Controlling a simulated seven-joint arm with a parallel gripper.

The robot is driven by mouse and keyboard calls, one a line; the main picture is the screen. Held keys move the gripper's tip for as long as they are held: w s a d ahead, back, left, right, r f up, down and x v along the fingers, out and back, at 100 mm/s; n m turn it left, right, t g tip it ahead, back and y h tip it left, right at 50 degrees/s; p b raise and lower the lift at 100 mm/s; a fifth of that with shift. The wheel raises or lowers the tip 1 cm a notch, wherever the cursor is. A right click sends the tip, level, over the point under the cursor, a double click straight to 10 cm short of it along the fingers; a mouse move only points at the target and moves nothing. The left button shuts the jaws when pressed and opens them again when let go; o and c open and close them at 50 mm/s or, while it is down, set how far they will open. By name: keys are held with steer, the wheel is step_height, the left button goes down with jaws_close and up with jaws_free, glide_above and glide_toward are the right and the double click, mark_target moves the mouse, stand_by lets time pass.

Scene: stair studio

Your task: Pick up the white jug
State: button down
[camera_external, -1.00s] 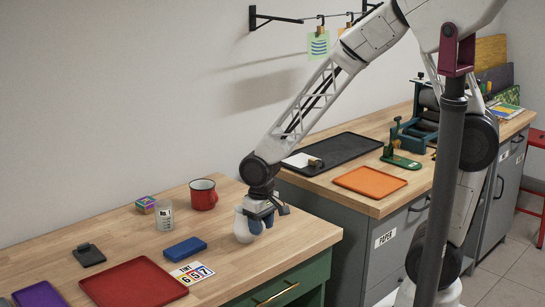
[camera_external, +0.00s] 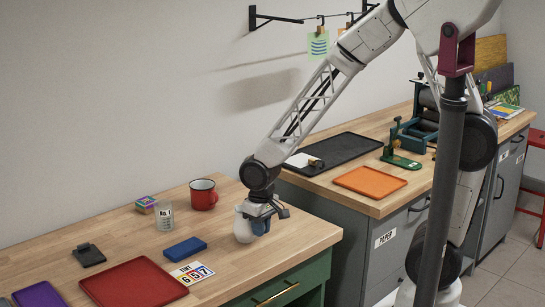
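The white jug (camera_external: 243,228) stands upright on the wooden top of the green-fronted bench, near its right end. My gripper (camera_external: 254,222) points down at the jug from above and its right side. The gripper's body and a blue finger part hide the jug's right side. The fingers overlap the jug in the picture, and I cannot tell whether they touch it or how far apart they are.
A red mug (camera_external: 203,195), a glass (camera_external: 165,217), a blue block (camera_external: 184,248) and a number card (camera_external: 192,272) stand or lie left of the jug. A red tray (camera_external: 134,283) lies at front left. The bench top right of the jug is clear.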

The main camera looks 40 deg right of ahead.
steer(key=shift+r, duration=0.35)
stand_by(0.6)
steer(key=shift+r, duration=1.4)
steer(key=s+d, duration=0.3)
steer(key=s, duration=0.4)
steer(key=s+d+r, duration=0.1)
steer(key=s+d, duration=0.2)
steer(key=s, duration=0.4)
steer(key=shift+s+r, duration=0.25)
steer(key=shift+s+d, duration=0.1)
stand_by(1.5)
